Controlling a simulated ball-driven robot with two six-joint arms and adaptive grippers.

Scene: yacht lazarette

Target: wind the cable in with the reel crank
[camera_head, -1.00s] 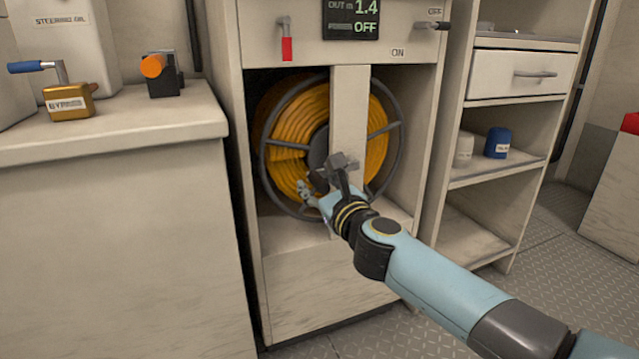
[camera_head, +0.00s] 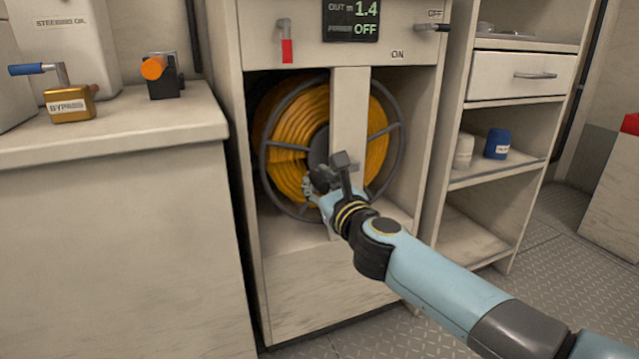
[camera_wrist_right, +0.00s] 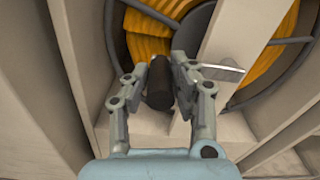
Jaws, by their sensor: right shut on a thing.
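The cable reel (camera_head: 375,130) stands in an open cabinet bay, a dark wheel wound with orange cable (camera_head: 298,120). An upright cream post crosses its front. My right gripper (camera_head: 314,184) is low in front of the hub. In the right wrist view, its two fingers (camera_wrist_right: 156,88) are shut on the dark cylindrical crank handle (camera_wrist_right: 159,82). A pale metal bar (camera_wrist_right: 222,72), perhaps the crank arm, shows beside the right finger. The gripper and wrist partly hide the crank in the head view. My left gripper is not in view.
The display (camera_head: 351,20) above reads OUT 1.4 and OFF. A red-tipped lever (camera_head: 287,45) and a switch lever (camera_head: 432,26) sit beside it. A counter (camera_head: 110,125) at left holds a brass bypass valve (camera_head: 70,102). Shelves (camera_head: 497,175) stand at right.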

